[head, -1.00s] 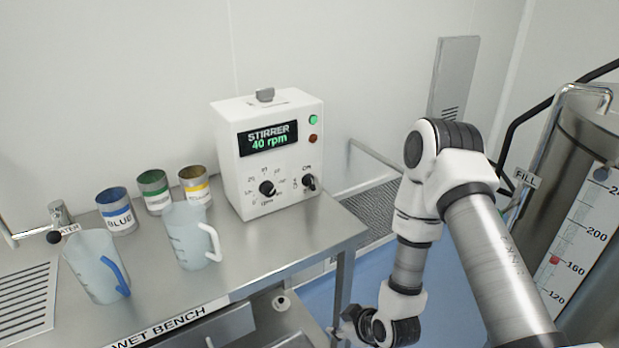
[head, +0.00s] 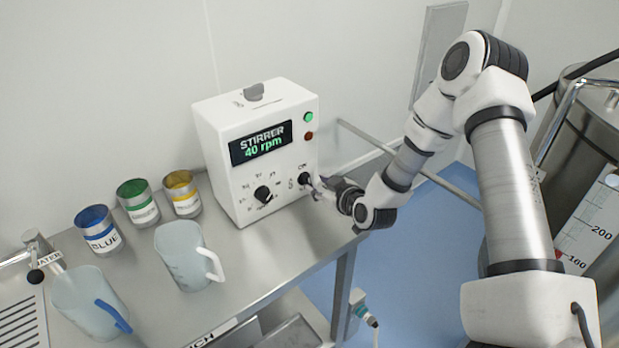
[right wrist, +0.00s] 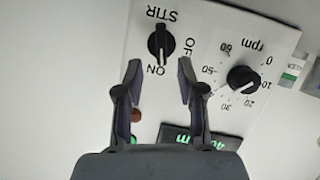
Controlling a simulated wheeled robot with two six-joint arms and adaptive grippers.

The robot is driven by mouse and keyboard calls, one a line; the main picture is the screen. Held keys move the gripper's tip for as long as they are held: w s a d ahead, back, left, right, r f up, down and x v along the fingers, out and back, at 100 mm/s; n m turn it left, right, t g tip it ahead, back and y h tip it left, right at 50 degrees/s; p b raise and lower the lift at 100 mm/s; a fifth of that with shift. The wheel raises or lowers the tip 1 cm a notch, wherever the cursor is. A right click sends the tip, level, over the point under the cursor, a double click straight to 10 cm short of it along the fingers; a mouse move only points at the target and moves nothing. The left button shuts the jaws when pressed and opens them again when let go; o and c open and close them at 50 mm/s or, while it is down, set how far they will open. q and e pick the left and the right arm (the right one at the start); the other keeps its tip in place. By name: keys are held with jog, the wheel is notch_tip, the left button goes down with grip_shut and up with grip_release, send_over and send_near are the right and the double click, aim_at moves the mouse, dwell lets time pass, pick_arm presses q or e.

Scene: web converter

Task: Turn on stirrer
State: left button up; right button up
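The white stirrer box (head: 222,140) stands at the back of the bench, its lit display (head: 260,143) reading "STIRRER 40 rpm". Its black STIR switch knob (head: 305,179) is at the front right; it also shows in the right wrist view (right wrist: 160,44). There the knob's long axis lines up with the ON label, and OFF is to one side. My right gripper (head: 318,186) is at the box's front, close to this knob. In the right wrist view its fingers (right wrist: 159,74) are open and apart, with the knob just beyond the tips. My left gripper is not in view.
The rpm dial (head: 264,194) sits beside the switch. A green lamp (head: 308,117) and a red lamp (head: 309,136) are above. Jugs (head: 184,258) and paint cans (head: 182,194) stand to the left on the bench. A steel tank (head: 590,170) is at right.

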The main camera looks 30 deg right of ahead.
aim_at(310, 181)
jog(key=x, duration=0.6)
jog(key=shift+s+a+f, duration=0.1)
jog(key=shift+s+f, duration=0.05)
jog(key=shift+f, duration=0.1)
jog(key=shift+s+r, duration=0.3)
jog(key=shift+s, duration=0.1)
jog(key=shift+c, duration=0.7)
jog(key=shift+s, duration=0.15)
grip_shut()
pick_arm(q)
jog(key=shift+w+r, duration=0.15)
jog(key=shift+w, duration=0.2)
pick_arm(e)
jog(key=shift+m+y+b, duration=0.4)
jog(key=shift+m+b, duration=0.05)
jog(key=shift+m, duration=0.15)
jog(key=shift+d+m+y, duration=0.2)
jog(key=shift+m+y, duration=0.2)
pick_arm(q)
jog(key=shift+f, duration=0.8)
pick_arm(e)
jog(key=shift+r, duration=0.1)
